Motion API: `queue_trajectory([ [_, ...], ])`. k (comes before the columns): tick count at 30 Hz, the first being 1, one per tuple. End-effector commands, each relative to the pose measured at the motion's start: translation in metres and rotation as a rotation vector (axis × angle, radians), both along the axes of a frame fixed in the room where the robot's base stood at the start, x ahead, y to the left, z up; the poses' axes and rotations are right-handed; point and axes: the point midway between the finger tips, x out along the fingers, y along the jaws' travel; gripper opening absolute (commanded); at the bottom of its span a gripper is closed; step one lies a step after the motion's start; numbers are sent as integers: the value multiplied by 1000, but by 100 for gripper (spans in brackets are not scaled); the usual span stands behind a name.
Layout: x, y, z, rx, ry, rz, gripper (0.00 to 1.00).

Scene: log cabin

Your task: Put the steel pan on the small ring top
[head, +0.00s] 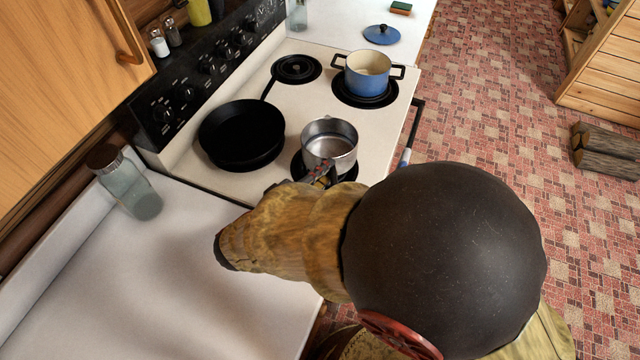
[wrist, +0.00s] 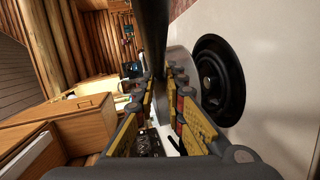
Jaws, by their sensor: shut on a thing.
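The steel pan (head: 330,142) shows over the front-left ring (head: 298,168) of the stove, upright and empty. The wrist view shows its dark handle (wrist: 153,35) and part of its steel side (wrist: 182,62). My gripper (head: 326,178) is shut on the handle; its fingers (wrist: 164,88) lie on both sides of it in the wrist view. A bare black ring (wrist: 218,78) shows beside the pan there, so the pan appears raised off the stove top. The small ring top (head: 297,68) at the back right is bare.
A black frying pan (head: 241,134) stands on the back-left ring, its handle reaching towards the small ring. A blue pot (head: 367,73) stands on the front-right ring. A glass jar (head: 128,185) stands on the left counter. Knobs line the back panel (head: 210,66).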

Motion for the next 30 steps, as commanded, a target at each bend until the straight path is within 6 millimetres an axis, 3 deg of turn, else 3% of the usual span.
queue_trajectory([
  [5,0,7,-7,0,-2,1,0],
  [13,0,10,-40,0,-1,0,0],
  [21,0,10,-42,1,1,0,0],
  [22,-1,10,-43,0,2,0,13],
  [30,0,10,-42,1,1,0,29],
])
